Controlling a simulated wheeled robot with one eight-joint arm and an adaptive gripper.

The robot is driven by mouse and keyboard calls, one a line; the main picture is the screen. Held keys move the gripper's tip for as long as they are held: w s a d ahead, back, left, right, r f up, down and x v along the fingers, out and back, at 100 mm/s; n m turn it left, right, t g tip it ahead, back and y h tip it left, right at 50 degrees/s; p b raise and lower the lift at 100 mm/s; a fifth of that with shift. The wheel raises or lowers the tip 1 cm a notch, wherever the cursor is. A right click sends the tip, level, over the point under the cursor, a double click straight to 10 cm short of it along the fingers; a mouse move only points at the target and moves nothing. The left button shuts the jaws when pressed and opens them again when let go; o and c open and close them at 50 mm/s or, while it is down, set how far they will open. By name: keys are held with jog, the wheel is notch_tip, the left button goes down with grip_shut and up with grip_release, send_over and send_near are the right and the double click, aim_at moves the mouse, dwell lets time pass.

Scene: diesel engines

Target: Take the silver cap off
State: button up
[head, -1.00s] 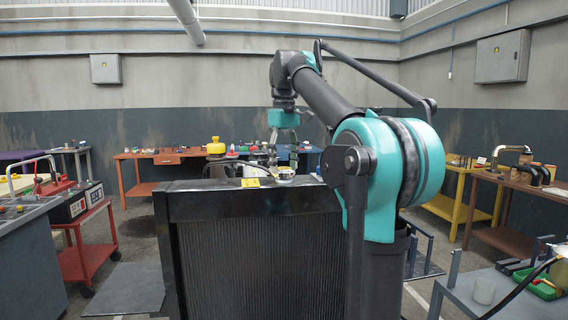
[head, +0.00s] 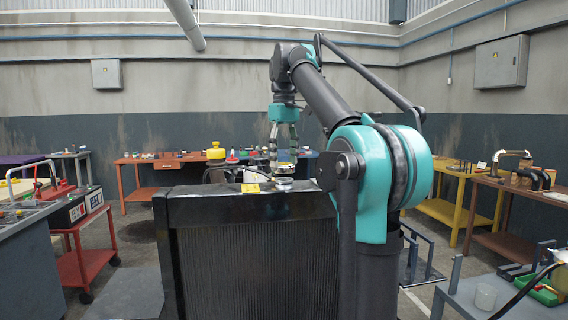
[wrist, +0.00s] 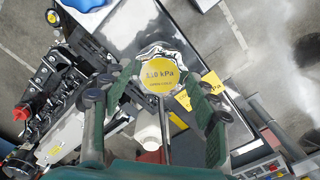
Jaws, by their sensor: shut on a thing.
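The silver cap (wrist: 165,72) has a scalloped metal rim and a yellow face with a pressure marking in kPa. My gripper (wrist: 158,88) is shut on it, with green-padded fingers on both sides. In the head view my gripper (head: 284,160) points down over the black radiator (head: 255,207), and the cap (head: 285,167) shows small between the fingertips. A round metal neck (head: 284,184) stands on the radiator top below, with a small gap under the cap.
A yellow label (head: 250,188) lies on the radiator top beside the neck. White vapour (wrist: 268,60) shows at the wrist view's right. A red cart (head: 85,240) stands left, and a grey bench (head: 495,295) stands at the front right.

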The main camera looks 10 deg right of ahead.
aim_at(284, 163)
jog(key=shift+r, duration=1.5)
